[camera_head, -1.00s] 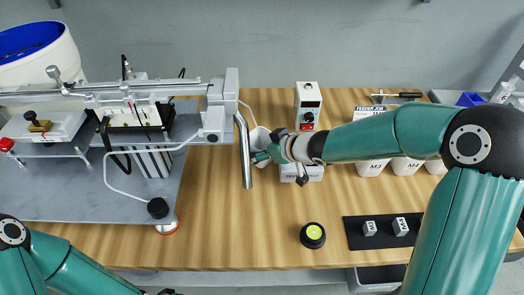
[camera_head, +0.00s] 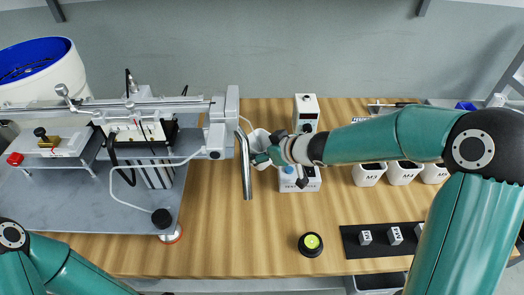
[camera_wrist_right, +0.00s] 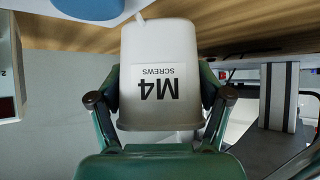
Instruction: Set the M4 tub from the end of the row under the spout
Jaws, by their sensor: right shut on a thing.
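My right gripper (camera_head: 262,157) is shut on a white tub (camera_head: 259,138). In the right wrist view the tub (camera_wrist_right: 160,75) reads "M4 SCREWS", upside down in the picture, with a finger at each side. In the head view the tub is just right of the metal spout tube (camera_head: 246,170), close to it. The gripper partly covers the tub, and I cannot tell whether the tub touches the table or whether its mouth lies below the spout's end. My left arm shows at the lower left; its gripper is out of view.
A white labelled box (camera_head: 300,185) stands just right of the gripper, a controller box (camera_head: 305,108) behind it. More white tubs (camera_head: 368,175) stand in a row under my right arm. A round button (camera_head: 311,243) and dark mat (camera_head: 385,240) are in front. The wooden table (camera_head: 215,235) left of the button is clear.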

